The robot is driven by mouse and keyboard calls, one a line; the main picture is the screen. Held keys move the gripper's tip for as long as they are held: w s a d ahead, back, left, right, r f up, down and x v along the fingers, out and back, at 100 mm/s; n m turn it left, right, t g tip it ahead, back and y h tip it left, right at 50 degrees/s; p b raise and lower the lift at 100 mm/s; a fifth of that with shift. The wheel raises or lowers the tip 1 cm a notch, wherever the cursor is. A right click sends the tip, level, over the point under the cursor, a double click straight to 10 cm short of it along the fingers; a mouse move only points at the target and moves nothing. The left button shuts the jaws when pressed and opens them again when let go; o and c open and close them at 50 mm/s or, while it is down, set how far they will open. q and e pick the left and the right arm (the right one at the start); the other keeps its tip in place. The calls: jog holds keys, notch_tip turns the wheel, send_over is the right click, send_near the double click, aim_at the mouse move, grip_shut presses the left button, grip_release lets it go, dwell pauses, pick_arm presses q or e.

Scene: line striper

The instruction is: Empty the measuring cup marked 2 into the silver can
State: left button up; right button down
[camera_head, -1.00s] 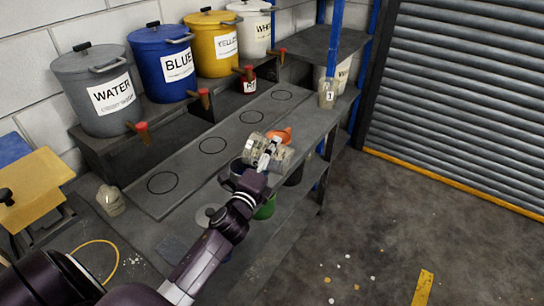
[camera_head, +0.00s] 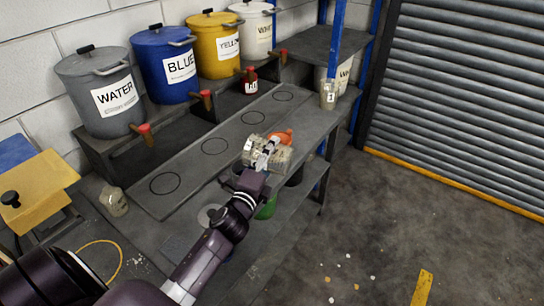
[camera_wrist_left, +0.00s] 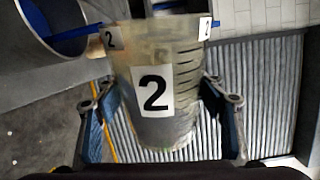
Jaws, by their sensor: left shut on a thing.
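The measuring cup marked 2 (camera_wrist_left: 180,100) is clear, with black 2 labels and dark graduations. My left gripper (camera_head: 268,152) is shut on it, a finger on each side in the left wrist view (camera_wrist_left: 160,115). In the head view the cup (camera_head: 282,156) is tipped roughly onto its side, above the front of the bench. At the upper left of the left wrist view is a silver-grey round rim (camera_wrist_left: 22,22) with blue inside, near the cup's mouth; it looks like the silver can. Whether anything pours out cannot be told. My right gripper is not in view.
An orange object (camera_head: 286,136) lies just behind the cup, and a green can (camera_head: 266,208) is below. The measuring cup marked 1 (camera_head: 328,95) stands at the right end. WATER (camera_head: 100,95), BLUE (camera_head: 165,65) and other drums line the back. The floor at right is mostly clear.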

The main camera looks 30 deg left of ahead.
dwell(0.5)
pick_arm(q)
jog(key=m+b, duration=0.1)
jog(key=f+m+b, duration=0.1)
jog(key=m, duration=0.1)
jog(key=shift+d, duration=0.3)
jog(key=m, duration=0.1)
jog(key=b, duration=0.1)
jog(key=m, duration=0.1)
jog(key=shift+w+d+f+m, duration=0.1)
jog(key=shift+d+f+m, duration=0.15)
jog(key=shift+m, duration=0.05)
jog(key=shift+r, duration=0.1)
jog(key=m, duration=0.1)
jog(key=a+m+p, duration=0.1)
jog(key=m, duration=0.3)
jog(key=a+m, duration=0.1)
jog(key=shift+m+p, duration=0.4)
jog(key=shift+s+a+f+m, duration=0.2)
jog(key=shift+f+m, duration=0.1)
jog(key=shift+m, duration=0.7)
